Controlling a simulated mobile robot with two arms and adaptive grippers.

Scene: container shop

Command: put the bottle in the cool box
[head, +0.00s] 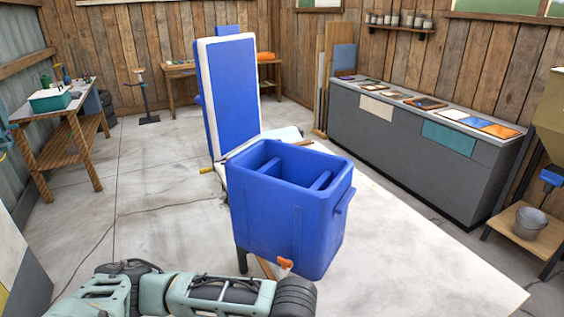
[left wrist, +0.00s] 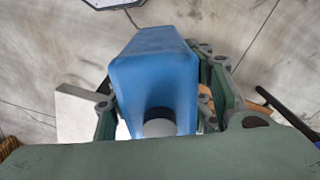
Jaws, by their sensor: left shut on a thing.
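The cool box (head: 290,205) is a deep blue open-topped box in the middle of the head view. Its blue lid (head: 232,95) with a pale rim stands upright on the box's left side. Inner ledges or dividers show inside, and an orange tap sits low on its front. The bottle (left wrist: 155,70) is blue with a round pale-grey cap and shows in the left wrist view. My left gripper (left wrist: 158,88) is shut on it, with a finger on each side. The bottle and left gripper are out of the head view. My right gripper is in neither view.
A wooden bench (head: 62,135) with a green box stands at the left. A long grey counter (head: 405,145) with flat samples runs along the right. A metal bucket (head: 528,228) sits on a low stand at far right. The concrete floor left of the cool box is clear.

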